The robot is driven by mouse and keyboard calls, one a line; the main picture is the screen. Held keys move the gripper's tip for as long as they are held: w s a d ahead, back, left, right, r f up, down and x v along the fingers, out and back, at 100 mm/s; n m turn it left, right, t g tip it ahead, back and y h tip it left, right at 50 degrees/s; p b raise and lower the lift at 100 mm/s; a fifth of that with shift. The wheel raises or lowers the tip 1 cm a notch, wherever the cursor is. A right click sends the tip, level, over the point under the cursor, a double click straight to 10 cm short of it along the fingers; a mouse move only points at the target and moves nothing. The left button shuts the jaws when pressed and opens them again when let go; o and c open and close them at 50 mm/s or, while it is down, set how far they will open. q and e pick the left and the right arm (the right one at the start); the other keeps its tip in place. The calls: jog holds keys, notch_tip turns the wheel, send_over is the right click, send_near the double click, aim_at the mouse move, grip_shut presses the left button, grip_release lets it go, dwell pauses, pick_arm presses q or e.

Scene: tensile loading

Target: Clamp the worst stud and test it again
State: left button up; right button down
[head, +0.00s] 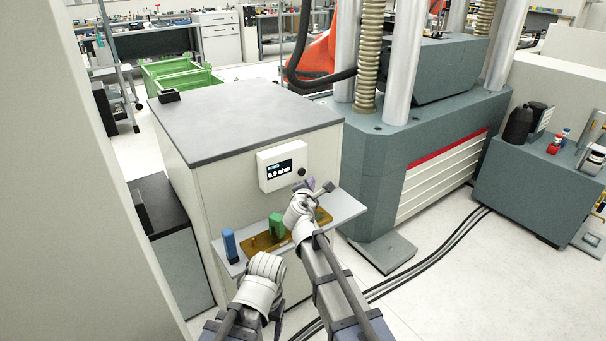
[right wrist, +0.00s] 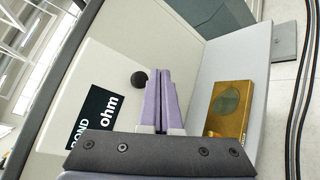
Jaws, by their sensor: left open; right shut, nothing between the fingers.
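Individual studs are not distinguishable.
A blue block (head: 230,245) stands at the left end of the pale shelf (head: 345,207). The grey-topped cabinet (head: 245,120) is behind it. A large testing machine (head: 400,150) stands to the right. Black cables (head: 430,250) run across the floor.

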jog(key=s+d, duration=0.1)
jog(key=s, duration=0.1)
jog(key=shift+s+d, duration=0.35)
jog(key=shift+s, duration=0.05)
dwell(0.3)
jog(key=s+d+f+m+g, duration=0.2)
jog(key=s+f+m+g, duration=0.5)
jog(key=s+f+m, duration=0.55)
jog(key=s+a+f+m+g+y, duration=0.1)
jog(key=s+a+m+g, duration=0.15)
jog(key=s, duration=0.45)
jog(key=s+a+f+m+g, duration=0.1)
jog(key=s+f+g, duration=0.15)
jog(key=s, duration=0.45)
jog(key=s+a+f+m+g+y, duration=0.1)
jog(key=s+a+g, duration=0.15)
jog(key=s, duration=0.35)
notch_tip(320, 180, up, 15)
jog(key=s+p, duration=0.1)
jog(key=p, duration=1.4)
jog(key=shift+s+m+g+y, duration=0.2)
jog(key=shift+m+g+y, duration=0.1)
jog(key=shift+m+g, duration=0.1)
